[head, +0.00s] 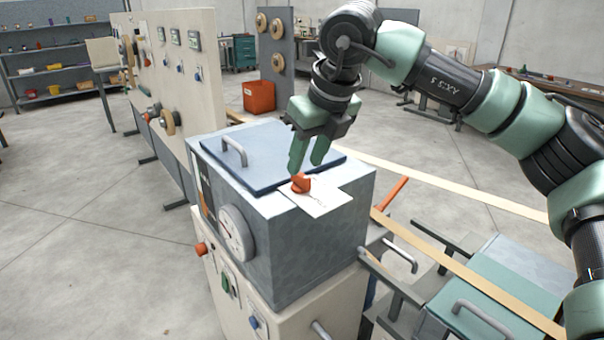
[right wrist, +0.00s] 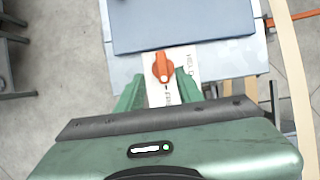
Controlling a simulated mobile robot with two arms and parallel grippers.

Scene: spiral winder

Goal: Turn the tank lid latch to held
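The tank lid latch (head: 301,183) is an orange knob on a white label plate (head: 325,200) on top of the grey tank (head: 315,240). In the right wrist view the latch (right wrist: 162,67) has a white mark at its lower end, toward the lettering that seems to read FREE. HELD is printed to its right. The blue-grey tank lid (head: 262,148) lies flat behind the latch. My right gripper (head: 305,167) points down just above the latch. My left gripper is out of view.
A lid handle (head: 234,150) rises left of my right gripper. A round gauge (head: 236,234) is on the tank's front. A tan strip (head: 440,182) and an orange lever (head: 390,193) are to the right. A panel with dials (head: 175,80) stands at the back left.

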